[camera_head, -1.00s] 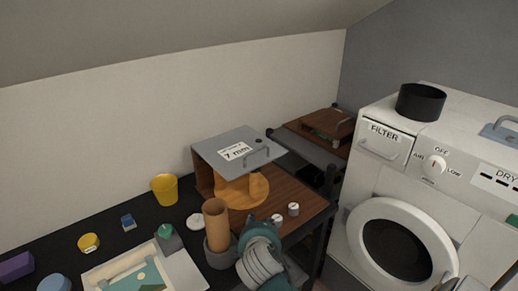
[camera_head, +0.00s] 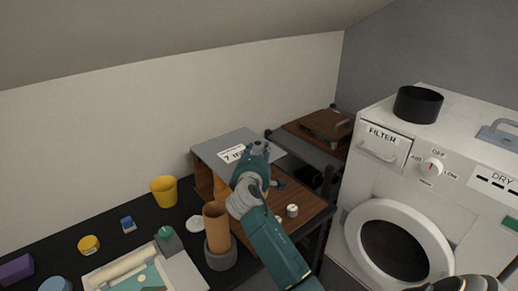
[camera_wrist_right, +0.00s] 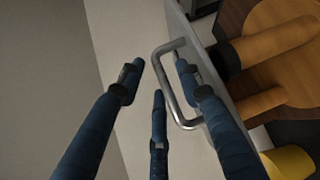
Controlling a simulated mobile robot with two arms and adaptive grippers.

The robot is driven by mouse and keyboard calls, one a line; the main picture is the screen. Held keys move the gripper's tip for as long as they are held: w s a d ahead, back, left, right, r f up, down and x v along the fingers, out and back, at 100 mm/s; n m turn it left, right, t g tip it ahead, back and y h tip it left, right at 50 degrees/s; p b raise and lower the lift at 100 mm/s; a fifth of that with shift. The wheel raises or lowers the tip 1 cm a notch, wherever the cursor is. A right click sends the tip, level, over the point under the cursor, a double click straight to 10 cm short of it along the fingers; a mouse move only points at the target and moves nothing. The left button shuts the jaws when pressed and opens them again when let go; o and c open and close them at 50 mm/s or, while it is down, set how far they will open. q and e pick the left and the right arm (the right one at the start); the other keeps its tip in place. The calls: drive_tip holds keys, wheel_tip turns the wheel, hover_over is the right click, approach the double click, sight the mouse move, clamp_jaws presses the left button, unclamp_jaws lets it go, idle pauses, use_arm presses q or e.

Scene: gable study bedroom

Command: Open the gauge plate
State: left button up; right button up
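The gauge plate (camera_head: 222,148) is a grey panel with a "7 mm" label, lying across the top of a wooden stand (camera_head: 303,206). Its metal handle (camera_wrist_right: 174,101) shows in the right wrist view. My right gripper (camera_head: 256,150) is over the plate's right part and hides the handle in the head view. In the right wrist view, my right gripper's (camera_wrist_right: 160,72) blue fingers are spread, with the handle's bar between them. I see no clear grip on it.
A brown cylinder (camera_head: 216,230) in a grey holder stands near my right arm. White knobs (camera_head: 292,210) sit on the wood. A yellow cup (camera_head: 164,190) stands at left on the black table. A white machine (camera_head: 440,165) stands to the right.

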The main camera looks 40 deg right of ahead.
drive_tip(key=shift+x, duration=0.85)
clamp_jaws()
